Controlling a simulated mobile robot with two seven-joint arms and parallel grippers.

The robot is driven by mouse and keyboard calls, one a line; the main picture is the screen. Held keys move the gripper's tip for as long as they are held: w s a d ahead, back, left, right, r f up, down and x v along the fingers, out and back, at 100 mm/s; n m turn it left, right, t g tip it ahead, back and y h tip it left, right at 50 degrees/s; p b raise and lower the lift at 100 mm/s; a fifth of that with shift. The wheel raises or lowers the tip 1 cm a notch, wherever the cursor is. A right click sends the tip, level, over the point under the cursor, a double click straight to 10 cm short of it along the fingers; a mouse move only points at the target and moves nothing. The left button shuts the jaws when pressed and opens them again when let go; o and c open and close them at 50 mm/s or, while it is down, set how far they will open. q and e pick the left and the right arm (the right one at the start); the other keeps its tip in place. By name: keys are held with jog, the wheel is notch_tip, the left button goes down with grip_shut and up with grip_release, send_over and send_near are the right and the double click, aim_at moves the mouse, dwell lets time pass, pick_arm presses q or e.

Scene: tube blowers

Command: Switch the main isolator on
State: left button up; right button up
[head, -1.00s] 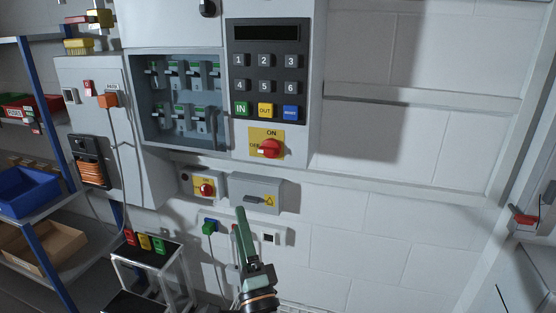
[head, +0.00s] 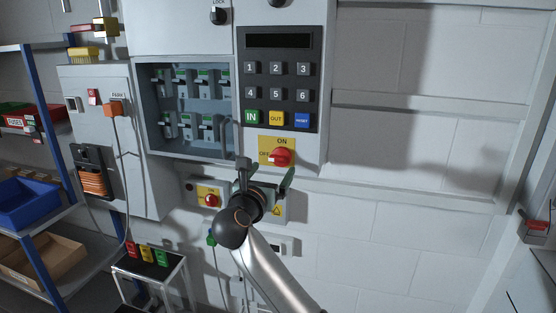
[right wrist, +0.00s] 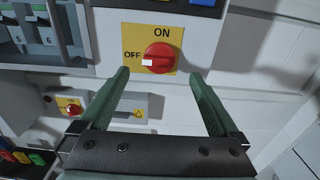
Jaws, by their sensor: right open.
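The main isolator is a red rotary knob (head: 282,157) on a yellow plate marked ON and OFF, under the keypad panel. In the right wrist view the knob (right wrist: 158,58) has its white mark pointing left at OFF. My right gripper (head: 266,178) is just below the knob in the head view. In the right wrist view its two green fingers (right wrist: 160,80) are open and empty, one to each side below the knob, not touching it. My left gripper is not in view.
A smaller red knob (head: 211,199) on a yellow plate sits lower left. A grey box (head: 277,212) is partly hidden behind my gripper. The keypad (head: 277,85) is above, and an open fuse cabinet (head: 190,152) is to the left. The wall at right is clear.

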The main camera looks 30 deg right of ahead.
aim_at(279, 160)
jog(key=x, duration=0.6)
jog(key=shift+p, duration=0.3)
jog(key=shift+a, duration=0.1)
jog(key=shift+c, duration=0.3)
